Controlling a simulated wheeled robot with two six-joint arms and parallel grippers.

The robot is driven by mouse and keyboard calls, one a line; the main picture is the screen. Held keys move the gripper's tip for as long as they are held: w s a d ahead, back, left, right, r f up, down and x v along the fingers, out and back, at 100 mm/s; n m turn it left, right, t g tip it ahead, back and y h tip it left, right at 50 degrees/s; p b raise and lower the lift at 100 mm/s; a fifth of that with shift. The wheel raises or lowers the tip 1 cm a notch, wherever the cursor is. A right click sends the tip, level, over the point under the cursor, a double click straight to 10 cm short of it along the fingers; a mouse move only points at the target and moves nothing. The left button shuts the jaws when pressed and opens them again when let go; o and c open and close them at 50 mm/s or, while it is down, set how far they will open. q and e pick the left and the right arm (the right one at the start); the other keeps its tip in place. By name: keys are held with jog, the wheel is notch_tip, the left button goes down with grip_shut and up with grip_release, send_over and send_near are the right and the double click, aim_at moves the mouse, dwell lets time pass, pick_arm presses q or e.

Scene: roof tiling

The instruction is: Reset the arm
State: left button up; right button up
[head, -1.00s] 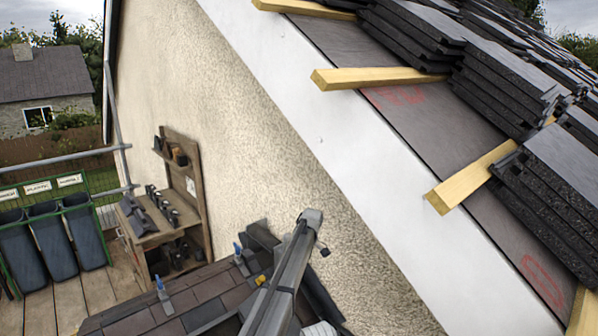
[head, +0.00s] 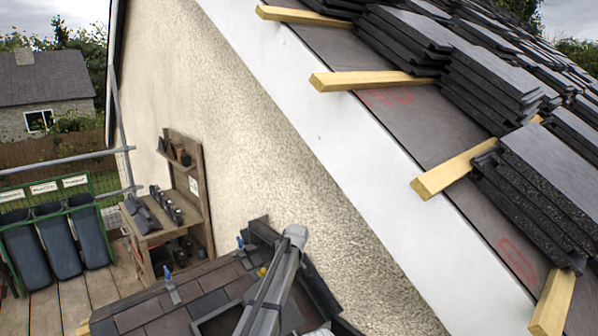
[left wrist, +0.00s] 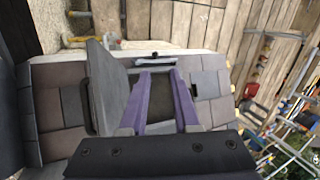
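In the left wrist view my left gripper (left wrist: 160,75) has two purple fingers standing apart, with nothing visibly held between them. It is above a surface of grey and brownish slates (left wrist: 60,110). A dark grey slate-like panel (left wrist: 106,88) lies just beside the fingers; I cannot tell whether they touch it. In the head view a grey arm link of mine rises from the bottom centre, but no fingers show. My right gripper is in neither view.
The slate-covered surface (head: 150,312) is at the lower left, with blue-handled clamps (head: 168,277) and a dark square recess. A wooden shelf unit (head: 203,205) stands by the wall. Stacked slates (head: 490,85) and wooden battens (head: 370,79) cover the roof at right.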

pick_arm(q)
jog(key=s+a+m+t+h, duration=0.1)
jog(key=s+a+m, duration=0.25)
jog(key=s, duration=0.65)
jog(key=s+a+f+m+t+h, duration=0.1)
jog(key=s+a+m+t, duration=0.2)
jog(key=s, duration=0.6)
jog(key=s+a+m+h, duration=0.1)
jog(key=s+a+m, duration=0.35)
jog(key=s, duration=0.55)
jog(key=s+d+f+m+b, duration=0.1)
jog(key=s+d+f+b, duration=0.1)
jog(key=d+f+b, duration=0.3)
jog(key=s+d+f+m+y+b, duration=0.1)
jog(key=s+d+f+b, duration=0.2)
jog(key=f+b, duration=0.7)
jog(key=d+f, duration=0.1)
jog(key=d, duration=0.1)
jog(key=shift+d+m+g+y+b, duration=0.3)
jog(key=shift+d+m+b, duration=0.05)
jog(key=shift+m, duration=0.05)
